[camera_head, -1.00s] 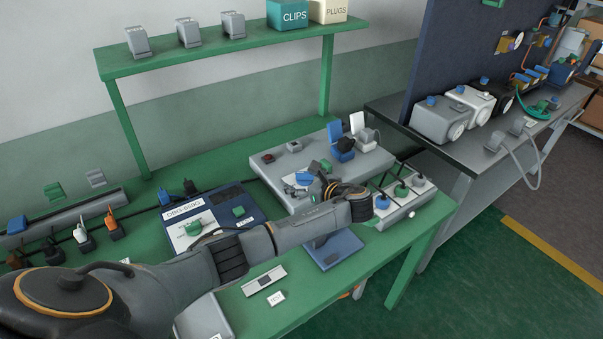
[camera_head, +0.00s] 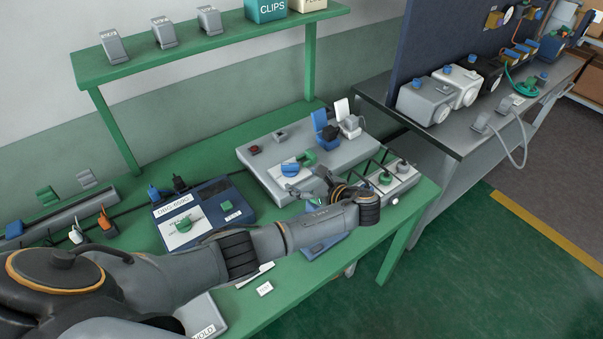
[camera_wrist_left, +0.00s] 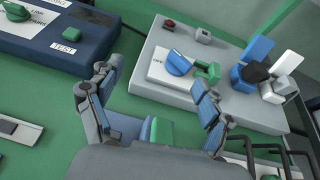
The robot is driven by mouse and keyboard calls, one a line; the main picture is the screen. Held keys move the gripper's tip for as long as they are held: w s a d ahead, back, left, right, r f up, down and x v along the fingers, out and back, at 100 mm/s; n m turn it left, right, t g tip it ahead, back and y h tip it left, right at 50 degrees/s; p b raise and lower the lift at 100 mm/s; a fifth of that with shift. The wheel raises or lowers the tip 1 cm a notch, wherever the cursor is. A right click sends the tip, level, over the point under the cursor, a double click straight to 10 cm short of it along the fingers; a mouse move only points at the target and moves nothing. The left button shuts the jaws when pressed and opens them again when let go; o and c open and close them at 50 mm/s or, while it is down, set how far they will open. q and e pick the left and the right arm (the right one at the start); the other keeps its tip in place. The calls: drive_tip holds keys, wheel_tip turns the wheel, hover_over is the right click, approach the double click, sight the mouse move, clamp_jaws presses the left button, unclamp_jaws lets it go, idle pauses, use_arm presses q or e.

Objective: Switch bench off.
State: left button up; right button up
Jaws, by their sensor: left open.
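A grey flat box (camera_head: 262,170) stands on the green bench (camera_head: 140,245). On its top are a red button (camera_head: 255,150), a small grey switch-like part (camera_head: 280,136), a blue knob (camera_head: 290,169) on a white plate and a green part (camera_head: 309,158). They also show in the left wrist view, with the blue knob (camera_wrist_left: 179,63) and red button (camera_wrist_left: 169,23). My left gripper (camera_head: 318,184) is open, at the box's front edge, to the right of and nearer than the knob. Its spread fingers (camera_wrist_left: 155,105) hold nothing that I can see. My right gripper is out of view.
A blue tester (camera_head: 205,212) stands left of the grey box. A strip with green knobs (camera_head: 385,180) stands to its right. Blue and white upright parts (camera_head: 322,125) rise at the box's back right. A green shelf (camera_head: 200,50) spans behind.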

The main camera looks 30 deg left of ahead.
use_arm(q)
drive_tip(key=shift+s+p+v, duration=0.25)
drive_tip(key=shift+p+v, duration=0.85)
drive_tip(key=shift+v, duration=0.3)
drive_tip(key=shift+s+p+v, duration=0.2)
drive_tip(key=shift+p+v, duration=0.85)
drive_tip(key=shift+v, duration=0.4)
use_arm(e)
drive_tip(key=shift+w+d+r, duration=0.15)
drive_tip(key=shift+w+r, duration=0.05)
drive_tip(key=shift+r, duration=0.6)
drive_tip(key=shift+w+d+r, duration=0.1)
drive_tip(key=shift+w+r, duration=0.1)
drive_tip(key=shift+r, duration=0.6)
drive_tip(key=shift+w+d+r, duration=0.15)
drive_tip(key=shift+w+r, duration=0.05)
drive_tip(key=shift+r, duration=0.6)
use_arm(q)
drive_tip(key=shift+a, duration=0.15)
drive_tip(key=shift+p, duration=0.4)
drive_tip(key=shift+c, duration=0.2)
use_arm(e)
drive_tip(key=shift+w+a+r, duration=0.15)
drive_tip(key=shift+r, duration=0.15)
